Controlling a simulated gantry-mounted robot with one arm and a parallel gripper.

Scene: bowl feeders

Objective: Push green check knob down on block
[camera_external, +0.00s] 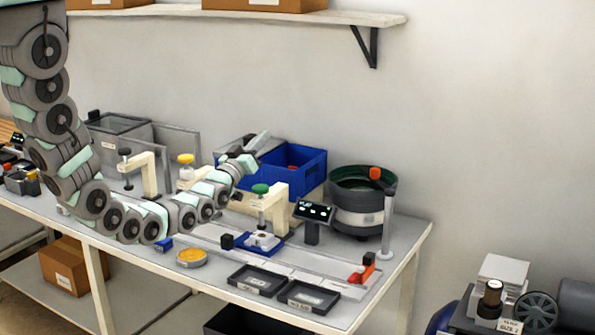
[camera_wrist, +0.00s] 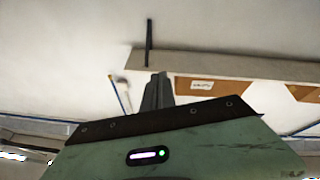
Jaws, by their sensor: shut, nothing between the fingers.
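The green check knob (camera_external: 260,189) tops a post held by a cream bracket (camera_external: 282,205). Below it, a small pale block (camera_external: 262,240) sits in a blue fixture (camera_external: 250,249) on the bench; the post's lower end is close above it, and I cannot tell whether they touch. My gripper (camera_external: 262,138) is shut and empty, up and behind the green knob in the picture, pointing up and right, apart from it. In the wrist view my gripper (camera_wrist: 157,88) points at the wall and shelf; the knob and block are out of that view.
A yellow knob (camera_external: 186,158) and a dark knob (camera_external: 124,152) stand on similar brackets to the left. A blue bin (camera_external: 308,180) is behind my gripper. A small display (camera_external: 314,212) and a bowl feeder (camera_external: 358,215) stand right. Two black trays (camera_external: 258,280) lie in front.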

